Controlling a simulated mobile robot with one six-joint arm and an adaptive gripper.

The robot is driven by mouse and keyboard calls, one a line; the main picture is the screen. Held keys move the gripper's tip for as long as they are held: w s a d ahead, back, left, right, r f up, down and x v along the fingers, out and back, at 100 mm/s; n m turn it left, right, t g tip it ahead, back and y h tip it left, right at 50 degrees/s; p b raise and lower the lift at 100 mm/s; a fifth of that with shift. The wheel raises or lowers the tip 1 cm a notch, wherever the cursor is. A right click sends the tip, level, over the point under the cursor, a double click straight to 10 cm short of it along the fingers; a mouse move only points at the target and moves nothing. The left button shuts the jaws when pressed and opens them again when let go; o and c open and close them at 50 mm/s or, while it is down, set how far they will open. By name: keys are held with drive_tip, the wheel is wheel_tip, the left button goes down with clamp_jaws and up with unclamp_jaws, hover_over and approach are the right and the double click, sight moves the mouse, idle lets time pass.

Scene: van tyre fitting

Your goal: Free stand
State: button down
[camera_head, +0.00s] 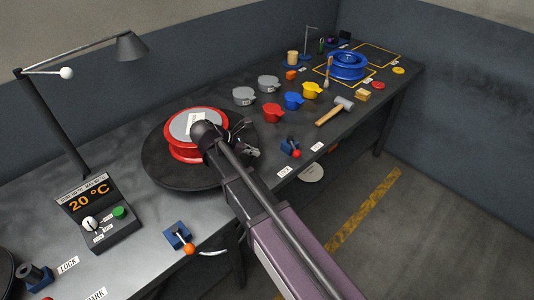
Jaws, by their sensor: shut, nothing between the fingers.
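A dark round stand (160,172) sits on the bench left of centre, with a red wheel (183,152) lying flat on it. The wheel has a grey face with a white label. My gripper (246,148) is shut and empty at the stand's right edge, partly hidden by my own wrist. I cannot tell whether it touches the stand. A lever with a blue base and orange knob (188,248) is at the bench's front edge, below the stand. Another blue-based lever with a red-orange knob (296,154) is to the right of my gripper.
A control box (98,215) reading 20 °C and a lamp (131,46) are at left. Grey, red, blue and yellow cups (272,112), a hammer (335,111) and a blue wheel (348,65) lie further right.

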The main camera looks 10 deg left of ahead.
sight(294, 148)
drive_tip(key=b+x, duration=0.6)
drive_tip(key=x, duration=0.3)
drive_tip(key=shift+f, duration=0.3)
drive_tip(key=d, duration=0.1)
drive_tip(key=w+d+r, duration=0.1)
drive_tip(key=shift+w+d+p, duration=0.15)
drive_tip(key=shift+d+p, duration=0.2)
drive_tip(key=shift+p, duration=0.05)
drive_tip(key=shift+w+d, duration=0.3)
drive_tip(key=shift+d, duration=0.25)
